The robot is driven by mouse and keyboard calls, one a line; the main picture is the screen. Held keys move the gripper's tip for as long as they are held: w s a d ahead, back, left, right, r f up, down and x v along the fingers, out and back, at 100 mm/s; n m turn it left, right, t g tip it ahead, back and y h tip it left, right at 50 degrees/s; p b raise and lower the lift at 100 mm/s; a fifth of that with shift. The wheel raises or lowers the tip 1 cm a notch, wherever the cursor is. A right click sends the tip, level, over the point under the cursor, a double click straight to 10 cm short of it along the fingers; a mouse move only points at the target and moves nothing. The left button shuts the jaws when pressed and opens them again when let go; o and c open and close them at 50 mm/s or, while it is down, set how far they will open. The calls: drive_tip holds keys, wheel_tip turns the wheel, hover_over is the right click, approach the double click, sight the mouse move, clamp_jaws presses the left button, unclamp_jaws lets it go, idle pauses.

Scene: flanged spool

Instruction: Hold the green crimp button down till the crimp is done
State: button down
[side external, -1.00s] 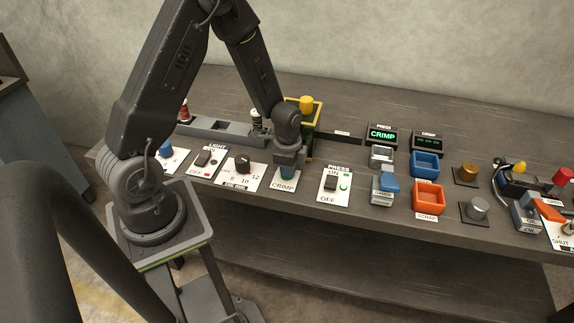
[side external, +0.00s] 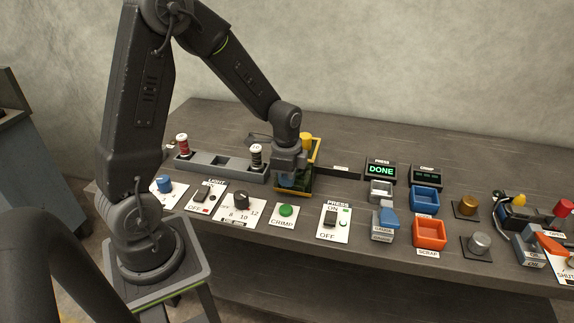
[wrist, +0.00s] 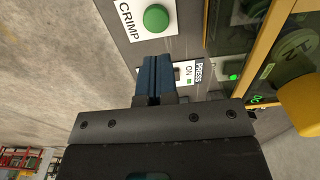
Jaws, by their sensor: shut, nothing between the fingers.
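The green crimp button (side external: 286,211) stands uncovered on its white CRIMP plate (side external: 284,222) near the front of the bench. It also shows at the top of the wrist view (wrist: 155,17), apart from my fingers. My gripper (side external: 288,184) is behind and above the button, in front of the yellow-framed press (side external: 312,172). In the wrist view its blue fingers (wrist: 155,75) are together with nothing between them. The PRESS display (side external: 381,171) reads DONE in green.
The PRESS switch plate (side external: 333,222) is right of the button, and a dark knob (side external: 241,201) is left. Blue (side external: 425,199) and orange (side external: 430,233) trays stand farther right. A grey rack with spools (side external: 222,164) lies behind left.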

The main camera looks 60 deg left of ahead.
drive_tip(key=shift+r, duration=2.1)
drive_tip(key=s+d+r+n+t, duration=0.5)
drive_tip(key=s+d+r+n, duration=0.4)
drive_tip(key=s+r, duration=0.5)
drive_tip(key=shift+d+r, duration=0.7)
drive_tip(key=shift+d, duration=0.25)
